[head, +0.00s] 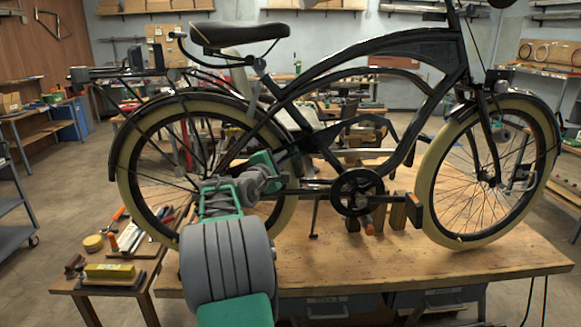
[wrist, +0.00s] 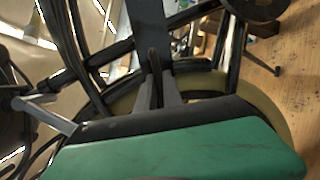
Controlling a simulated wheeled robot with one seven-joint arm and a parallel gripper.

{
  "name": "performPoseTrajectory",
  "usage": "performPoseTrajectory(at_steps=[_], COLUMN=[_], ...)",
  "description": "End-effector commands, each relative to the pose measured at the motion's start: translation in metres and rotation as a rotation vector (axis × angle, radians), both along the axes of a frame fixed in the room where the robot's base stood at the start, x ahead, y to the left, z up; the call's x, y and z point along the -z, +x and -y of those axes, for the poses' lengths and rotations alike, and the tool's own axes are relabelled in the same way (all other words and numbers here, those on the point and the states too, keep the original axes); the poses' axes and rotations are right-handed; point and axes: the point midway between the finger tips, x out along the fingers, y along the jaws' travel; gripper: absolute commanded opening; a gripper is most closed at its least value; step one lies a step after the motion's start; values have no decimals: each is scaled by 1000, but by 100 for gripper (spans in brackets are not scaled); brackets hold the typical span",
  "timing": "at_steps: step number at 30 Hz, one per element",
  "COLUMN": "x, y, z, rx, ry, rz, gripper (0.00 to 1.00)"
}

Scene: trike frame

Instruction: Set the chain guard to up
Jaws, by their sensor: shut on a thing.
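The chain guard (head: 336,131) is a dark, curved plate on the near side of the black bicycle (head: 440,70). It slants up to the right from beside the rear wheel, above the crank and chainring (head: 357,191). In the wrist view, the guard (wrist: 147,20) runs down from the top edge and narrows between the fingers. My gripper (wrist: 157,88) is shut on that narrow end. In the head view, my gripper (head: 284,160) is near the rear wheel, its fingertips partly hidden by my wrist and the frame.
The bicycle stands on a wooden workbench (head: 480,262). The rear wheel's cream tyre (head: 128,185) is close to my arm. A side table at left holds a yellow block (head: 110,271) and tools. The bench's right front is clear.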

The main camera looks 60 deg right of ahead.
Motion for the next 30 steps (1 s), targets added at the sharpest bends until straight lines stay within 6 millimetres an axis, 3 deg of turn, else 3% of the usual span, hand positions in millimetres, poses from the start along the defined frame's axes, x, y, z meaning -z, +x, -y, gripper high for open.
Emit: performPoseTrajectory(at_steps=[1, 9, 24, 25, 30], x=[-12, -29, -32, -32, -30], y=[4, 12, 13, 13, 13], z=[-2, -7, -8, -8, -7], rx=[-4, -2, -1, -1, 0], ry=[-23, -80, -92, -92, -90], rz=[-17, -110, -132, -132, -133], gripper=[0, 0, 0, 12, 25])
